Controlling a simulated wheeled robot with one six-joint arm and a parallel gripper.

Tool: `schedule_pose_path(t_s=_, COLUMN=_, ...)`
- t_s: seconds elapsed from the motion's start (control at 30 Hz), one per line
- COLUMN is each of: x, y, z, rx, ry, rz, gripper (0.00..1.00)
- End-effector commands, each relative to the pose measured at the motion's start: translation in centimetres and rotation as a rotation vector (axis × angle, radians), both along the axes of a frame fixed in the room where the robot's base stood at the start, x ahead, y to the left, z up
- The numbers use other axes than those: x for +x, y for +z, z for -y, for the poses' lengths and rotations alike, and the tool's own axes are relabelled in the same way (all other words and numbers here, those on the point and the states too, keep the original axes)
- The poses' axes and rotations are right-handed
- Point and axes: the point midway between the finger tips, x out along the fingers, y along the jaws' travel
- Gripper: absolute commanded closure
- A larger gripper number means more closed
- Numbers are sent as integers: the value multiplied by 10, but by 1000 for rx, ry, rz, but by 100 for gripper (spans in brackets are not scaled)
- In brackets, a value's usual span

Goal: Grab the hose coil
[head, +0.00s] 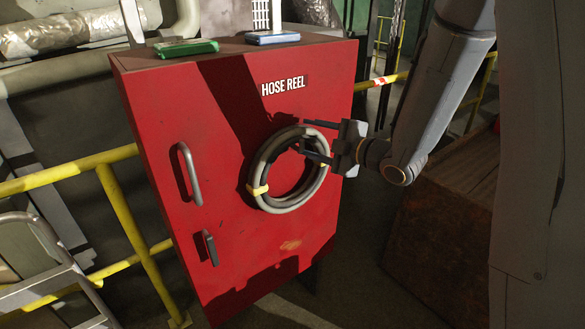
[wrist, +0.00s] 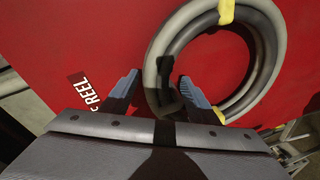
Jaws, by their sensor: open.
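The hose coil (head: 265,176) is a grey ring with yellow ties, hanging against the front of the red cabinet (head: 235,110) below its "HOSE REEL" label. My gripper (head: 315,141) is at the coil's upper right side in the head view, with its jaws open. In the wrist view the coil (wrist: 155,64) fills the upper right, and its near side passes between the two fingertips of my gripper (wrist: 160,85). One finger is outside the ring and the other is over its inner side. I cannot tell whether either finger touches the hose.
The cabinet has two handles, a larger one (head: 189,173) and a smaller one (head: 209,247). A green item (head: 187,48) and a blue item (head: 272,38) lie on its top. Yellow railing (head: 130,220) runs at the left. A brown crate (head: 440,235) stands at the right.

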Motion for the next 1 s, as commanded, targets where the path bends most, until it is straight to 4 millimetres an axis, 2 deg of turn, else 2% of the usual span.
schedule_pose_path(t_s=0.13, x=9, y=-3, z=-10, rx=0, ry=0, rz=-3, gripper=46)
schedule_pose_path(t_s=0.4, x=11, y=-4, z=-10, rx=-1, ry=-2, rz=-2, gripper=48)
schedule_pose_path(t_s=0.7, x=11, y=-4, z=-10, rx=0, ry=-2, rz=-2, gripper=98)
schedule_pose_path(t_s=1.0, x=11, y=-3, z=-10, rx=1, ry=-1, rz=0, gripper=100)
